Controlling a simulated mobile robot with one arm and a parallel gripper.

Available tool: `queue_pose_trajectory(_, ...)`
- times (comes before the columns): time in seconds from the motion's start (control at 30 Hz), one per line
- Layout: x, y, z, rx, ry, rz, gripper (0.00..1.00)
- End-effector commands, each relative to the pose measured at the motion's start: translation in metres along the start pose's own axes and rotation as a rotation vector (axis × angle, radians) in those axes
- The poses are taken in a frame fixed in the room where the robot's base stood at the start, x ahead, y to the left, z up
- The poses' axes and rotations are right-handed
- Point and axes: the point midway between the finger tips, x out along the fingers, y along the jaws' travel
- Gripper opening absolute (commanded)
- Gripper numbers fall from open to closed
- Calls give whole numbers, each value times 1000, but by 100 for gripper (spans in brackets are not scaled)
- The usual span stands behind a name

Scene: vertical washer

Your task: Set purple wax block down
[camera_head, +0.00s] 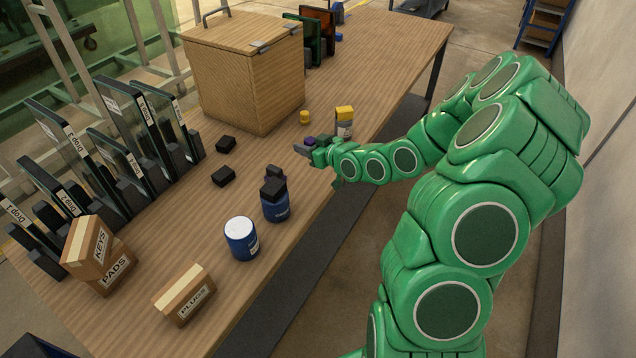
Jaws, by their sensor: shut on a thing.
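My gripper (305,147) is at the end of the green arm, above the right part of the wooden table. It is shut on a small purple block (310,141), mostly hidden by the fingers. I cannot tell the gap between the block and the tabletop.
A wooden box (245,80) stands behind my gripper, with a yellow piece (304,117) near it. Two black blocks (223,177) lie left. A white-lidded blue jar (242,240) and cartons (184,294) stand nearer.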

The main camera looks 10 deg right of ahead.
Motion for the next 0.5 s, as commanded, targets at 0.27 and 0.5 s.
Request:
queue_pose_trajectory(0.27,-12,9,10,-8,0,-35,5)
queue_pose_trajectory(0.5,-13,10,11,-10,0,-41,5)
